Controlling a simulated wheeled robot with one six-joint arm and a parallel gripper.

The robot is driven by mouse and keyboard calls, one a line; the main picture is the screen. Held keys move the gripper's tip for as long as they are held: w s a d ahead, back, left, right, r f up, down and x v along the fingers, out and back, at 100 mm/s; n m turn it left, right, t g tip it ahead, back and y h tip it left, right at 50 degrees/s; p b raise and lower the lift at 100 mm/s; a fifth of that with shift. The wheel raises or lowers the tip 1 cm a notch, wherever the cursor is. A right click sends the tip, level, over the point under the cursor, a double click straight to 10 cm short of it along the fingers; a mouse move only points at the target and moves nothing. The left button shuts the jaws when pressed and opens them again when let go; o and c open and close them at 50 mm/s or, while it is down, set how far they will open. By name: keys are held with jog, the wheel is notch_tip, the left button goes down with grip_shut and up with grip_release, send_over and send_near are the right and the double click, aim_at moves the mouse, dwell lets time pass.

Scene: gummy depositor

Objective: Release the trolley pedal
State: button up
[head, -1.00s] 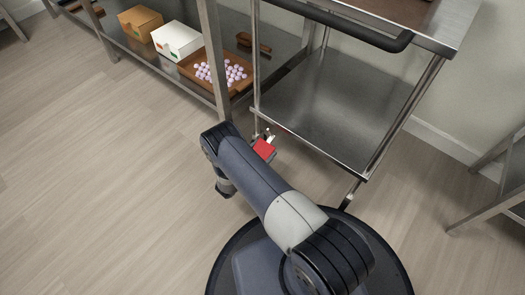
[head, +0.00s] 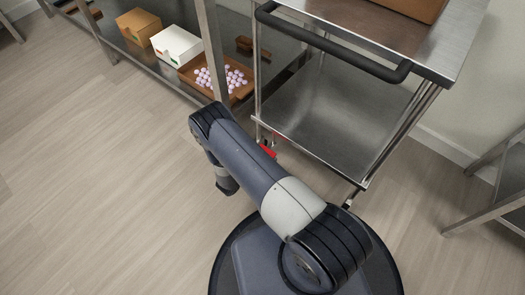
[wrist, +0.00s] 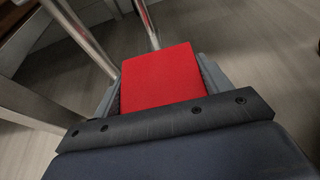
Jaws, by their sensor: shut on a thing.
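The red trolley pedal (wrist: 160,78) lies between the two grey fingers of my gripper (wrist: 162,84) in the wrist view, and the gripper is shut on it. In the head view only a small red part of the pedal (head: 267,150) shows, at the trolley's lower left corner. My arm hides the rest of it and the gripper there. The steel trolley (head: 340,115) stands just beyond my arm, with a lower shelf and a dark push handle (head: 335,47) at the top.
A steel table stands left of the trolley; its lower shelf bears a brown box (head: 139,26), a white box (head: 178,46) and a wooden tray (head: 240,93) of pale pink gummies. Another steel frame (head: 490,205) stands at the right. Floor at the left is clear.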

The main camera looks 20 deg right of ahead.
jog(key=shift+r+g+y, duration=0.25)
jog(key=shift+g+y, duration=0.05)
jog(key=o, duration=1.4)
jog(key=shift+a, duration=0.1)
jog(key=p+v, duration=0.3)
jog(key=v, duration=0.7)
jog(key=shift+s+a+r, duration=0.1)
jog(key=shift+s+a, duration=0.15)
jog(key=shift+a, duration=0.05)
jog(key=b+x, duration=0.2)
jog(key=x, duration=0.8)
jog(key=shift+w+d+b, duration=0.1)
jog(key=shift+d+b, duration=0.15)
jog(key=shift+b, duration=0.15)
jog(key=shift+w+d+f, duration=0.15)
jog(key=shift+f, duration=0.25)
jog(key=shift+b, duration=0.35)
